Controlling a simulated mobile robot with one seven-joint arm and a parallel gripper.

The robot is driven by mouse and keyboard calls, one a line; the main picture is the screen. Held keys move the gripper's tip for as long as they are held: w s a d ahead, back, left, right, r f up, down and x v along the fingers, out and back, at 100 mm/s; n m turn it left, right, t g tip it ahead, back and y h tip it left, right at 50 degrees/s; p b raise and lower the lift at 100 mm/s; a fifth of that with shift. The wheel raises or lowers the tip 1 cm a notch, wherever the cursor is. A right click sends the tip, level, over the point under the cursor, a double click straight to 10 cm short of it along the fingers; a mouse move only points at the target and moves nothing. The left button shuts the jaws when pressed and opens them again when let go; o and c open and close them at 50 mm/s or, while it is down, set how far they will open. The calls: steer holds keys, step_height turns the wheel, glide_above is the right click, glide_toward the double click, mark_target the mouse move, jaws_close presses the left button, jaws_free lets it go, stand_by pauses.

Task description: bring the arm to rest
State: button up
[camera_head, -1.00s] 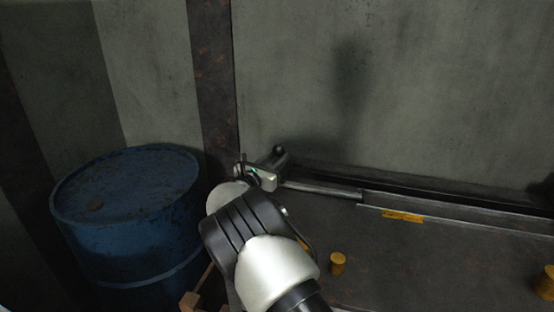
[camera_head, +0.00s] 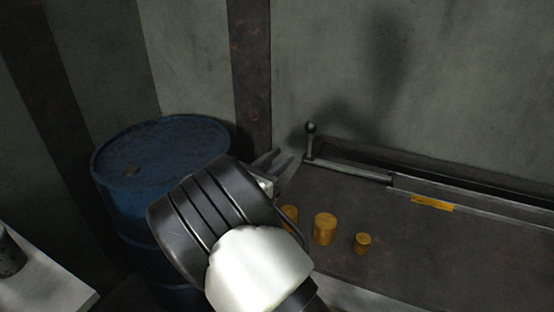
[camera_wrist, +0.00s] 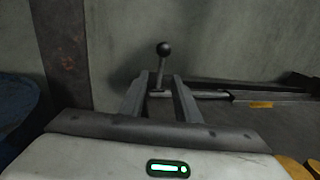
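My gripper (camera_head: 276,168) is at the end of my arm, in front of the metal post and over the left end of the dark bench. In the wrist view its two fingers (camera_wrist: 160,98) are spread apart with nothing between them. A lever with a dark ball knob (camera_head: 311,130) stands upright at the left end of a rail. In the wrist view the lever (camera_wrist: 163,62) shows beyond the fingertips, in line with the gap. The fingers appear apart from it. My arm's links hide part of the bench and the barrel.
A blue barrel (camera_head: 150,160) stands to the left of the bench (camera_head: 420,255). Several brass-coloured cylinders, one of them a larger one (camera_head: 325,228), stand on the bench near my arm. A yellow label (camera_head: 432,203) is on the rail. A pale table (camera_head: 45,285) is at lower left.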

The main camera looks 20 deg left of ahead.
steer(key=shift+s+a, duration=0.15)
steer(key=shift+s, duration=0.5)
